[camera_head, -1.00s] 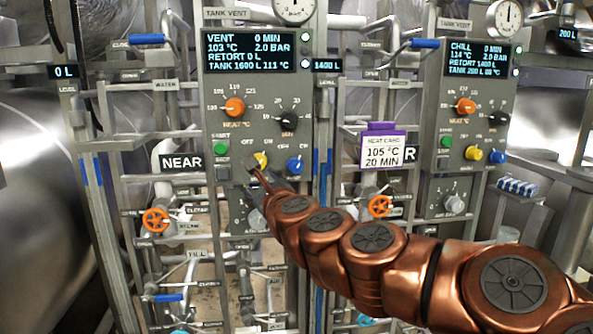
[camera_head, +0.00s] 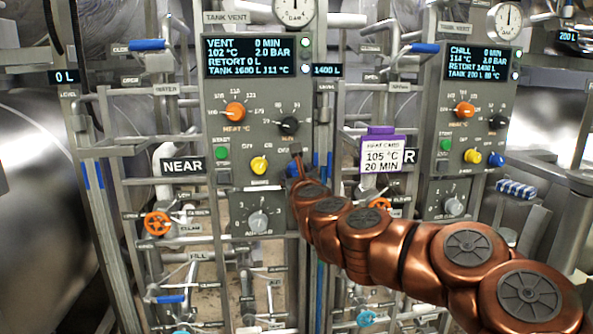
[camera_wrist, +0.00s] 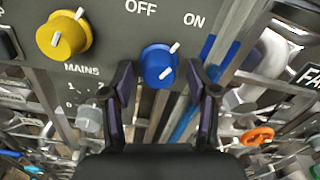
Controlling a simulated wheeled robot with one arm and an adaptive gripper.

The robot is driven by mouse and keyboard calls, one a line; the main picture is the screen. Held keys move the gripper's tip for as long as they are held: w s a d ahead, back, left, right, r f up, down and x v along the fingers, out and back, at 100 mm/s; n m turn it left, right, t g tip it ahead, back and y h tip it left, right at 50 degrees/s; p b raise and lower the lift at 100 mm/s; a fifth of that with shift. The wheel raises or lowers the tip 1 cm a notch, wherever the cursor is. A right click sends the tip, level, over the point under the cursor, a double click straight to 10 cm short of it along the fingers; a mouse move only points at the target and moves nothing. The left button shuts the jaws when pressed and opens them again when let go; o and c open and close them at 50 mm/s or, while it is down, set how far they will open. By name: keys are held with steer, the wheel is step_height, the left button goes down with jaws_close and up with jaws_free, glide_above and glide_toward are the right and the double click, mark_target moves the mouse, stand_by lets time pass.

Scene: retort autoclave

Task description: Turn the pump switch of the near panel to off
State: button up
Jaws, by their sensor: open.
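The near panel (camera_head: 238,142) is a grey panel with a display, and a NEAR sign (camera_head: 182,165) sits at its left. Its blue knob, the pump switch (camera_wrist: 156,64), shows in the wrist view below the OFF and ON labels. Its white pointer mark leans up and right, toward ON. My gripper (camera_wrist: 161,78) is open, with one dark finger on each side of the blue knob; I cannot tell whether they touch it. In the head view my gripper (camera_head: 297,160) largely hides this knob. The yellow mains knob (camera_wrist: 63,34) is to its left.
The near panel also has an orange heat knob (camera_head: 235,110), a black knob (camera_head: 289,125) and a green start button (camera_head: 222,153). A purple-topped card (camera_head: 381,150) hangs at the right. Pipes and an orange handwheel (camera_wrist: 257,136) are close by.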

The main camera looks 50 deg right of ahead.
steer(key=shift+w+d, duration=0.2)
steer(key=shift+w, duration=0.2)
steer(key=shift+c, duration=0.3)
jaws_close()
